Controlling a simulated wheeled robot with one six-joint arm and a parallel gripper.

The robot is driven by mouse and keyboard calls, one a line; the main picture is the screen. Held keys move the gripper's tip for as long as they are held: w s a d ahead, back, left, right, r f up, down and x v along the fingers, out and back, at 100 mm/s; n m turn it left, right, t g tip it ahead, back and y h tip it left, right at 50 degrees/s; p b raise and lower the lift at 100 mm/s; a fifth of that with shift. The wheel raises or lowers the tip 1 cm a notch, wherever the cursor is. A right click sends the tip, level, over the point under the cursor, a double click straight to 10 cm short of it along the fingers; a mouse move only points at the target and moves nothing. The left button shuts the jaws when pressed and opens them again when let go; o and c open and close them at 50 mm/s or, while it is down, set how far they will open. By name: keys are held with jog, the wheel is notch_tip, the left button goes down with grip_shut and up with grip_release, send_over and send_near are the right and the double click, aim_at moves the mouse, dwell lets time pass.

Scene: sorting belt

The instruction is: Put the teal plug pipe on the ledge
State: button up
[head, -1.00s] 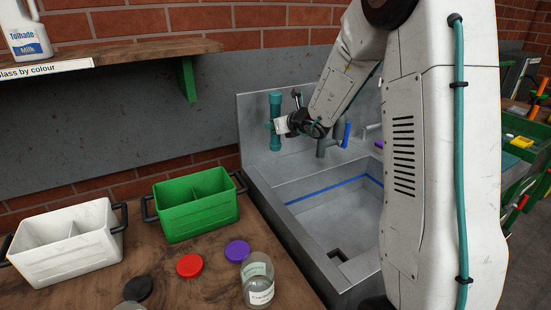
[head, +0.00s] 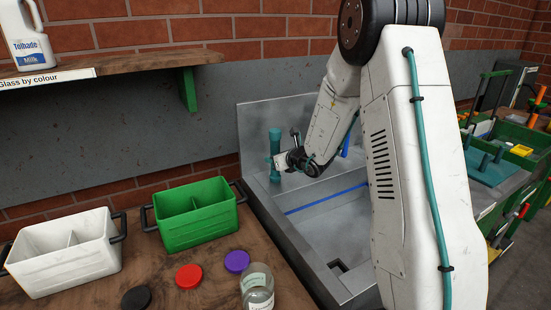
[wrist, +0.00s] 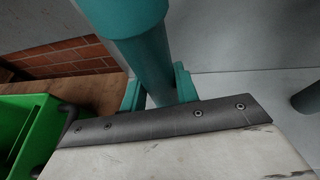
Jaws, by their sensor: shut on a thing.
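The teal plug pipe (head: 275,137) is upright at the back left of the sink, in front of the grey backsplash. My gripper (head: 279,161) is shut on it from the right side. In the wrist view the pipe (wrist: 150,62) stands between the two teal fingertips, and its lower end is hidden by my gripper. The ledge (head: 262,187) is the grey metal strip along the back of the sink. The pipe's lower end is just over or on it; I cannot tell whether they touch.
A grey upright stub (wrist: 306,97) stands right of the pipe in the wrist view. A blue handle (head: 346,146) is beside my arm. A green bin (head: 197,220) and white bin (head: 65,262) stand on the wooden counter, with lids and a glass jar (head: 257,285).

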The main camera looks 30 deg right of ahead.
jog(key=o, duration=1.1)
jog(key=shift+s+d+r, duration=0.1)
jog(key=shift+s+r, duration=0.15)
jog(key=v, duration=1.1)
jog(key=s+a+r+n+g+y, duration=0.2)
jog(key=s+a+r+n, duration=0.25)
jog(key=a+n, duration=0.2)
jog(key=s+a+r+n+g+y, duration=0.3)
jog(key=s+a+n, duration=0.25)
jog(key=a, duration=0.25)
jog(key=s+a+r+n+g+y, duration=0.2)
jog(key=s+a+r+n, duration=0.25)
jog(key=a+n, duration=0.3)
jog(key=s+f+n+g+h, duration=0.2)
jog(key=s+n+g+h, duration=0.25)
jog(key=s+n, duration=0.75)
jog(key=s+d+n+h, duration=0.1)
jog(key=s+d, duration=0.1)
jog(key=s, duration=0.1)
jog(key=s+d+h, duration=0.2)
jog(key=s, duration=0.1)
jog(key=s+d+n+h, duration=0.1)
jog(key=s+d, duration=0.1)
jog(key=s, duration=0.1)
jog(key=shift+s+d+r+n+g+h, duration=0.15)
jog(key=shift+s+r+n+g+h, duration=0.05)
jog(key=shift+r+n+g+h, duration=0.15)
